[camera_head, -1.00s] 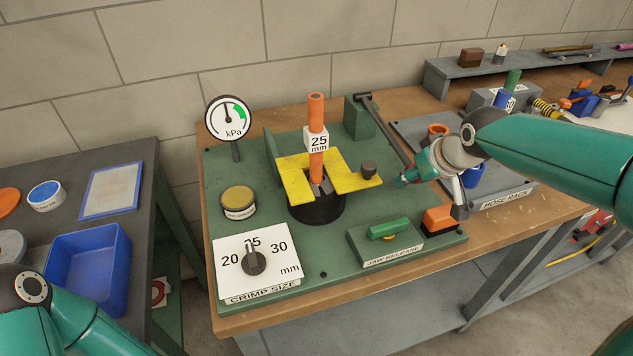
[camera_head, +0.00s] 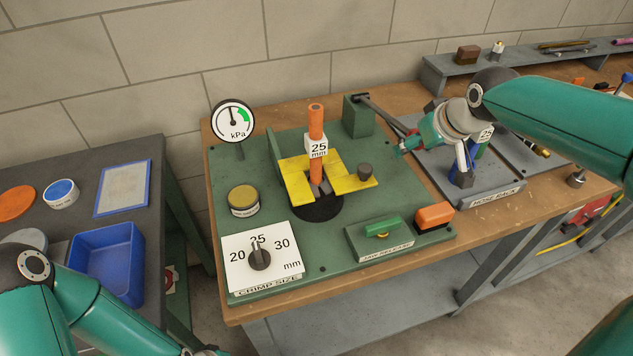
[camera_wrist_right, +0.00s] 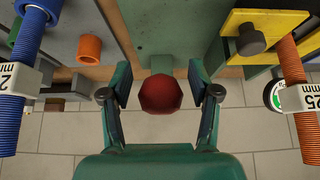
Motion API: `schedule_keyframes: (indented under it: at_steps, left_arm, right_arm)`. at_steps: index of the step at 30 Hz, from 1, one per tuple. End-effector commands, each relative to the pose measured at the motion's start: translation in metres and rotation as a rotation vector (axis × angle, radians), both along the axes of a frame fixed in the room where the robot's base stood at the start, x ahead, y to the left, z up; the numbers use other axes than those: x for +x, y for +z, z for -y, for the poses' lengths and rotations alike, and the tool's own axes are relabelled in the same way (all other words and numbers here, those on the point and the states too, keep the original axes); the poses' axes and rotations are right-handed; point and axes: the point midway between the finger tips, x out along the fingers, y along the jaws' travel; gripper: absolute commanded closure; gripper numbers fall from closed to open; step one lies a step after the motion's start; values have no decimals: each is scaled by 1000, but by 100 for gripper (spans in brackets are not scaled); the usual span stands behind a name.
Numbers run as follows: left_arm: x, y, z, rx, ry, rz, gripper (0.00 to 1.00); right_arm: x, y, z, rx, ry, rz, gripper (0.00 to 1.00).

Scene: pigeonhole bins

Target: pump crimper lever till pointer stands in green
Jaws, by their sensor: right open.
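The crimper (camera_head: 318,205) stands on a green base plate, with an orange hose (camera_head: 316,125) tagged 25 mm upright in its jaws between yellow plates. The lever (camera_head: 385,113) is a dark bar running from a green block towards my right gripper (camera_head: 402,148). In the right wrist view a red knob (camera_wrist_right: 160,94), seemingly the lever's end, lies between the open fingers, with gaps on both sides. The gauge (camera_head: 233,121) shows its pointer near upright, left of the green band. My left arm is at lower left; its gripper is mostly cut off by the bottom edge.
A size dial (camera_head: 260,260) points about 25. A green jaw release handle (camera_head: 382,227) and an orange block (camera_head: 435,213) are at the front right. The hose rack (camera_head: 490,193) stands right, close to my right gripper. A blue bin (camera_head: 107,250) is left.

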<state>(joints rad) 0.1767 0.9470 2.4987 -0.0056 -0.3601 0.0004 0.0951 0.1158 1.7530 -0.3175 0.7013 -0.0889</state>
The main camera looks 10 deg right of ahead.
Motion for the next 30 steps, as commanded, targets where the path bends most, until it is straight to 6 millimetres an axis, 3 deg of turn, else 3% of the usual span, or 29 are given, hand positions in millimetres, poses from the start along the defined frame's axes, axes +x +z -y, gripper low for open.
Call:
schedule_keyframes:
  at_steps: [18,30]
  left_arm:
    - [0,25,0,0,0,1,60]
    - [0,25,0,0,0,1,60]
  right_arm:
    - [-30,49,2,1,1,-1,39]
    - [-32,51,2,0,0,-1,39]
